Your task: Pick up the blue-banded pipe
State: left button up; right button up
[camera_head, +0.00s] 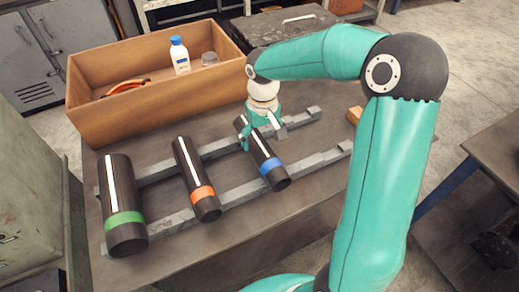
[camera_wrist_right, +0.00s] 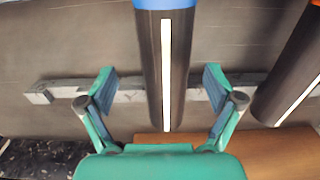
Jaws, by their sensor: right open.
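The blue-banded pipe (camera_head: 262,155) is dark with a white stripe and a blue band near its front end. It lies across two grey rails (camera_head: 230,196) on the table, to the right of the other pipes. My right gripper (camera_head: 262,128) is at its far end. In the right wrist view the pipe (camera_wrist_right: 166,70) runs between the two fingers of my open right gripper (camera_wrist_right: 160,92), with a gap visible on each side. The blue band (camera_wrist_right: 165,4) is at the top edge there. My left gripper is not in view.
An orange-banded pipe (camera_head: 196,178) and a green-banded pipe (camera_head: 122,200) lie on the same rails to the left. A cardboard box (camera_head: 120,118) with a white bottle (camera_head: 180,58) stands behind. A small wooden block (camera_head: 355,115) is at the right.

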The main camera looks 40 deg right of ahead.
aim_at(260, 143)
jog(key=shift+w+a+f+p, duration=0.15)
jog(key=shift+f+p, duration=0.15)
jog(key=shift+f, duration=1.05)
jog(key=shift+w+a+f+p, duration=0.15)
jog(key=shift+f+p, duration=0.15)
jog(key=shift+f, duration=1)
jog(key=shift+r, duration=0.1)
grip_shut()
